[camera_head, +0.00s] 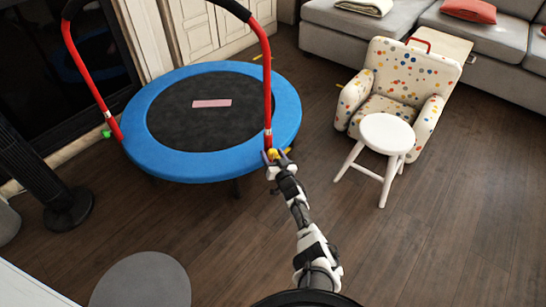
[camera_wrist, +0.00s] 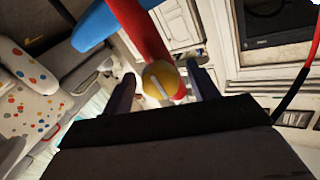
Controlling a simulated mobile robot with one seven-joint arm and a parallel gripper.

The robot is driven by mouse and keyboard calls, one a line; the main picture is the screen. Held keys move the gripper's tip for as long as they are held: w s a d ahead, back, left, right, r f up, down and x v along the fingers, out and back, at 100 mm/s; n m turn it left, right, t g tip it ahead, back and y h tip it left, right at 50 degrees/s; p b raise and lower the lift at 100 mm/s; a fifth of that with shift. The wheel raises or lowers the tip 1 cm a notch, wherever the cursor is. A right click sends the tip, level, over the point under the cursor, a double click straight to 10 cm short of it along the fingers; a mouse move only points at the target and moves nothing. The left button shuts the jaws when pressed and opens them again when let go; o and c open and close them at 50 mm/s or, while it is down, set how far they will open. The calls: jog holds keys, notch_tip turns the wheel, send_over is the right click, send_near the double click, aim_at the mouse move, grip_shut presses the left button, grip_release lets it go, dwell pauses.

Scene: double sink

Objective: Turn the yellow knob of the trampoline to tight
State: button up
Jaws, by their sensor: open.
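The yellow knob (camera_wrist: 160,80) sits at the lower end of the trampoline's red handle post, with a pale bar across its face. In the head view the knob (camera_head: 272,154) is small and partly covered by my gripper. My gripper (camera_head: 275,159) is at the knob by the rim of the blue trampoline (camera_head: 180,166). In the wrist view the open fingers (camera_wrist: 163,90) stand on either side of the knob, with gaps visible; contact cannot be told. The red post (camera_wrist: 138,30) rises behind the knob.
A green knob (camera_head: 107,134) is on the other post. A pink mat (camera_head: 211,103) lies on the trampoline. A white stool (camera_head: 388,132) and dotted armchair (camera_head: 402,75) stand to the right. A black tower fan (camera_head: 50,185) and round grey object (camera_head: 140,280) are left. Open wooden floor lies front right.

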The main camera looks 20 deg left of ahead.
jog(key=shift+c, duration=0.3)
jog(key=c, duration=0.9)
jog(key=shift+c, duration=0.2)
jog(key=shift+m, duration=0.3)
jog(key=m, duration=0.3)
jog(key=shift+m+b, duration=0.3)
jog(key=shift+b, duration=0.1)
jog(key=m, duration=0.4)
jog(key=shift+m, duration=0.3)
jog(key=m+b, duration=0.1)
jog(key=m, duration=0.3)
jog(key=shift+m, duration=2.5)
